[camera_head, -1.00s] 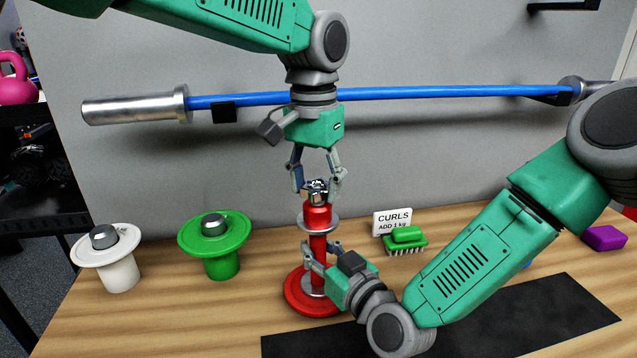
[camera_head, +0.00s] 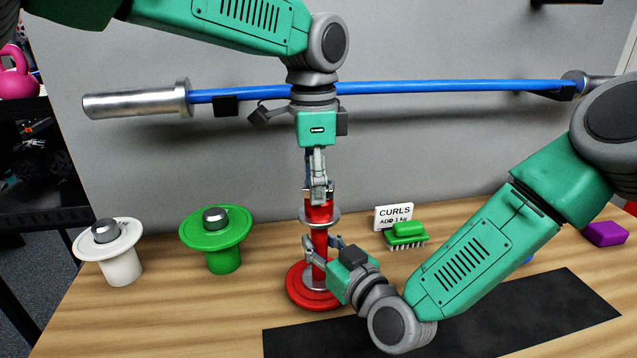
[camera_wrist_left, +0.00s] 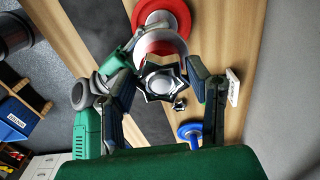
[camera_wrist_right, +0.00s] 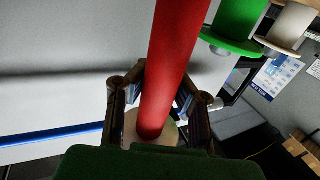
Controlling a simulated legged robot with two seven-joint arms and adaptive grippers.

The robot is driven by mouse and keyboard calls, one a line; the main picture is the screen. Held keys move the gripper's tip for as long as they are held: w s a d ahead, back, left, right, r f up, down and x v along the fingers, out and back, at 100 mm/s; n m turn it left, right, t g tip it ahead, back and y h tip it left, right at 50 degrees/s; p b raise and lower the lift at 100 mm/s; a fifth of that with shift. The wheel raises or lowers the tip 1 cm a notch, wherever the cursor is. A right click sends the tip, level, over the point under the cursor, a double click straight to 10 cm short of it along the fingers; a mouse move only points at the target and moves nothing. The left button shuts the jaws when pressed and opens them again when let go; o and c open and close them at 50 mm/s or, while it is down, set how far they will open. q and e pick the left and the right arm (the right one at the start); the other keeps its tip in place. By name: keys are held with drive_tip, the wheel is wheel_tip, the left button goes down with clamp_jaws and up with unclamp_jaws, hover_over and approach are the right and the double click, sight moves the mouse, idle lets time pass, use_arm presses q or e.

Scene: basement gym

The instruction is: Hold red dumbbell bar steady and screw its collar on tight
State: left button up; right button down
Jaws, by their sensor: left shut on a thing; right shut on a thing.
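The red dumbbell bar (camera_head: 320,237) stands upright on the table, with a red plate (camera_head: 298,290) at its base. A star-shaped chrome collar (camera_wrist_left: 160,80) sits at its top end. My left gripper (camera_head: 318,194) points straight down and is shut on the collar, its fingers largely hiding it in the head view. My right gripper (camera_head: 322,246) comes in low from the right and is shut around the bar's shaft above the plate. The red shaft also passes between its fingers in the right wrist view (camera_wrist_right: 178,65). How tightly the collar sits cannot be told.
A white plate holder (camera_head: 110,240) and a green one (camera_head: 218,230) stand to the left. A CURLS sign (camera_head: 393,217), green brush (camera_head: 406,236) and purple block (camera_head: 604,233) are right. A black mat (camera_head: 450,320) lies in front. A blue barbell (camera_head: 430,87) hangs behind my left gripper.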

use_arm(q)
drive_tip(key=m, duration=0.7)
drive_tip(key=shift+w, duration=0.35)
drive_tip(key=m, duration=0.7)
drive_tip(key=shift+w+d, duration=0.2)
drive_tip(key=m, duration=0.7)
drive_tip(key=shift+d, duration=0.2)
drive_tip(key=m, duration=0.4)
drive_tip(key=shift+d, duration=0.2)
drive_tip(key=m, duration=0.3)
drive_tip(key=shift+s+d+m, duration=0.1)
drive_tip(key=shift+m, duration=0.2)
